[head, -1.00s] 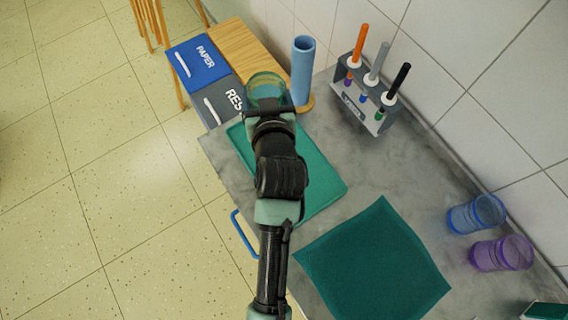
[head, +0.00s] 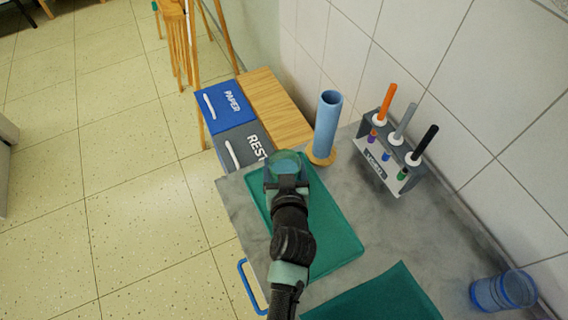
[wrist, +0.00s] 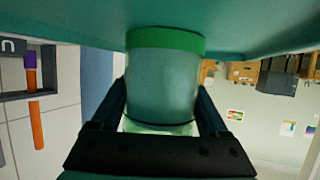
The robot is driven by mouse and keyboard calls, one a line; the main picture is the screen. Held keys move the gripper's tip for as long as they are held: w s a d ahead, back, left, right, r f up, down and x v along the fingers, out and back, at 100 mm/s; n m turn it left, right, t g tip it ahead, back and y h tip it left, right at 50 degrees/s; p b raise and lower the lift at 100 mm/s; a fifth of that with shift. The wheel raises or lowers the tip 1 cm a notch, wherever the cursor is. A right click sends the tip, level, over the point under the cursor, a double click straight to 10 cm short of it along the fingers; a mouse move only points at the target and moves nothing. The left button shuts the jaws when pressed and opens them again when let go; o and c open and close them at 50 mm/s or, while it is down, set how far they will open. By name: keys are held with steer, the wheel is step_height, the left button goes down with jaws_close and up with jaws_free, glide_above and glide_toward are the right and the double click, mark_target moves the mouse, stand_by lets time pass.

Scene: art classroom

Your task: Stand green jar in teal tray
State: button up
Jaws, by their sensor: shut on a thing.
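The green jar (head: 285,160), see-through with a green end, is held in my gripper (head: 287,184) over the far end of the teal tray (head: 335,243). The tray lies flat on the grey counter. In the wrist view the fingers of my gripper (wrist: 160,108) close on both sides of the jar (wrist: 162,75). Its green end (wrist: 165,40) points to the teal tray surface (wrist: 250,22) and is very near it; I cannot tell whether they touch. The jar looks about upright. My arm hides part of the tray.
A blue tube (head: 326,125) on a wooden base stands just beyond the tray. A marker rack (head: 385,165) is to the right by the wall. A teal cloth (head: 385,300) lies nearer, with a blue cup (head: 503,291) at right. Bins marked PAPER (head: 222,104) and REST (head: 240,147) adjoin the counter.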

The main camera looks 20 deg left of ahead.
steer(key=shift+f, duration=0.15)
steer(key=o, duration=1.2)
steer(key=shift+o, duration=0.2)
